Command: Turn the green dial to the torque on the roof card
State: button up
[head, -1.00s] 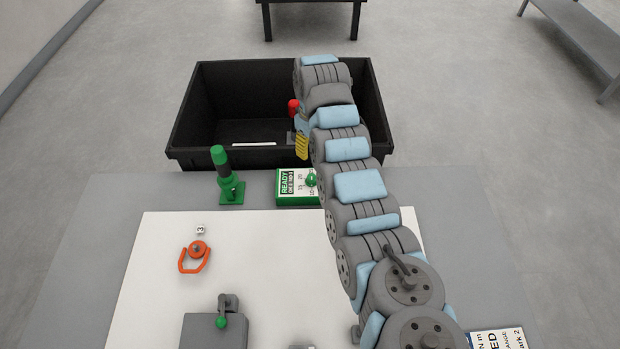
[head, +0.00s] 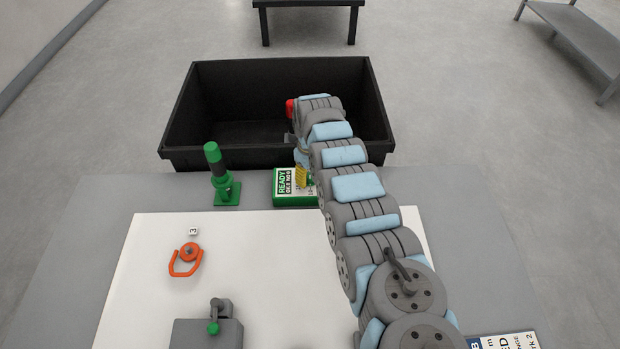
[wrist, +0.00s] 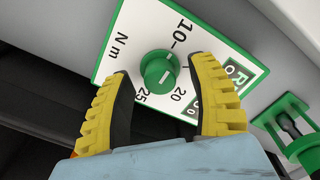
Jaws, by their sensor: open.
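The green dial (wrist: 158,69) sits on a white scale plate (wrist: 118,62) with a green border, marked N m. The numbers 10, 20 and 25 show in the wrist view; part of the scale is hidden by a finger. A short white mark shows on the dial, but I cannot tell its exact reading. My gripper (wrist: 163,72) is open, with its yellow-ribbed fingers on either side of the dial and gaps showing. In the head view my gripper (head: 303,176) is over the READY box (head: 286,187), and the dial is hidden. I cannot identify the roof card.
A black bin (head: 190,125) stands behind the box. A green post (head: 220,175) is left of it. An orange ring handle (head: 186,258), a grey block with a green-tipped lever (head: 207,335) and a partly cut-off sign (head: 508,341) lie nearer. The white mat's middle is clear.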

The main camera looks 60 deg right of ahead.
jog(key=shift+f, duration=0.15)
grip_shut()
jog(key=shift+w, duration=0.1)
